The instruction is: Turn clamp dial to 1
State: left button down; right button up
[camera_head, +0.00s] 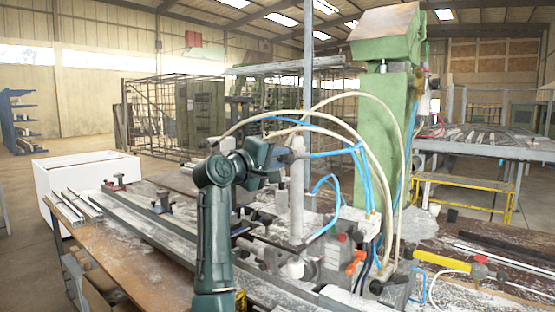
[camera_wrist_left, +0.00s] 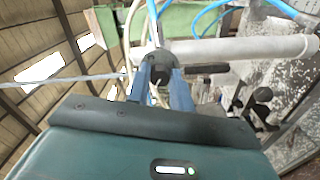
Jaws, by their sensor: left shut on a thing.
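My left gripper (camera_head: 284,155) reaches in on the dark green arm at the middle of the head view, beside the top of an upright white cylinder (camera_head: 297,205) on the clamp bench. In the left wrist view the two blue-grey fingers (camera_wrist_left: 162,80) are shut on a dark round knob, which looks like the clamp dial (camera_wrist_left: 160,58). The white cylinder (camera_wrist_left: 245,50) runs off to the right from there. The dial's marks and setting cannot be read, and in the head view the gripper and fittings largely hide it. My right gripper is not in view.
Blue and cream hoses (camera_head: 366,190) loop close around the gripper. A green machine column (camera_head: 385,125) stands just behind to the right. Metal profiles (camera_head: 140,225) lie along the bench at left. A white box (camera_head: 85,175) stands at far left.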

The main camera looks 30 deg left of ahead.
pick_arm(q)
jog(key=c, duration=1.2)
grip_release()
jog(key=shift+c, duration=0.2)
jog(key=s+a+b, duration=0.1)
jog(key=s+b, duration=0.2)
jog(key=s, duration=1)
jog(key=shift+b, duration=0.4)
jog(key=s+d+f+m+g, duration=0.1)
jog(key=d+f+m+g, duration=0.2)
jog(key=f, duration=0.7)
jog(key=s+d+f+m+g, duration=0.15)
jog(key=d+f, duration=0.25)
jog(key=f, duration=0.7)
jog(key=d+f+m+g, duration=0.3)
jog(key=d+f, duration=0.1)
jog(key=f, duration=0.6)
jog(key=s+d+f+m+g+y, duration=0.1)
jog(key=s+d+f+m+g, duration=0.3)
jog(key=s+f, duration=0.65)
jog(key=s+d+f+m+g, duration=0.4)
jog(key=s+f, duration=0.4)
jog(key=s, duration=0.5)
jog(key=w+d+f+t+h, duration=0.3)
jog(key=w+d+f+t, duration=0.2)
jog(key=d+f+t, duration=0.3)
jog(key=shift+w+f+m, duration=0.15)
jog(key=shift+w+m, duration=0.1)
jog(key=shift+m, duration=0.2)
